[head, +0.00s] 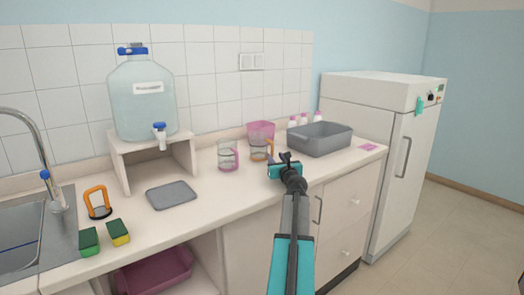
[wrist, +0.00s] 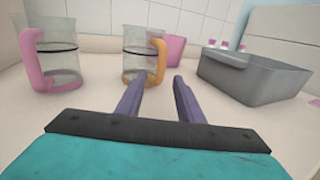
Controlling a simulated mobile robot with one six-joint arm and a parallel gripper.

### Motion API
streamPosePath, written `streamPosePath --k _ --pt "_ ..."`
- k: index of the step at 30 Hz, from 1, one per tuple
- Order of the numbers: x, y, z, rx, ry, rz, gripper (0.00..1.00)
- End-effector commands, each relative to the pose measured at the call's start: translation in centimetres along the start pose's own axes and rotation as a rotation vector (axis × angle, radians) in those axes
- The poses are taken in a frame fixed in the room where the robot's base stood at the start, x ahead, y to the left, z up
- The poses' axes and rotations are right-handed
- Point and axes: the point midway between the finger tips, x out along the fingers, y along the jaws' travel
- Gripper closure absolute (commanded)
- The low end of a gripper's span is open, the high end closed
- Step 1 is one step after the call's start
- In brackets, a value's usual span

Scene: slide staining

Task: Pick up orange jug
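The orange jug (head: 258,149) is a clear, upright jug with an orange handle, standing on the counter in the head view. In the wrist view the orange jug (wrist: 140,50) is ahead, with its orange handle on its right side, towards my gripper. My gripper (wrist: 158,82) is open and empty, with the handle beyond and roughly between its two fingertips. In the head view my gripper (head: 287,156) is over the counter, just right of and nearer than the jug. I see no contact with the handle.
A pink-handled jug (wrist: 50,55) stands left of the orange one. A grey bin (wrist: 255,78) is at the right, and a pink container (wrist: 174,48) is behind. Pink-capped bottles (head: 304,120) stand behind the bin. A water dispenser (head: 142,95) is further left.

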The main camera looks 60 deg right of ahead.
Motion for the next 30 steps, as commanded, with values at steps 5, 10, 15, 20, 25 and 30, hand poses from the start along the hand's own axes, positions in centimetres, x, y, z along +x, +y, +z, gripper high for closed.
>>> streamPosePath --k 5,10,15,20,25,30 --pt "1.8 -0.2 -0.1 0.000 0.000 -0.001 0.66" --pt "3.0 -0.2 -0.1 0.000 0.000 -0.001 0.66" --pt "3.4 -0.1 -0.1 0.000 0.000 -0.001 0.66" --pt "3.3 -0.1 -0.1 0.000 0.000 -0.001 0.66" --pt "3.3 -0.1 -0.1 0.000 0.000 -0.001 0.66" --pt "3.3 -0.1 -0.1 0.000 0.000 -0.001 0.66"
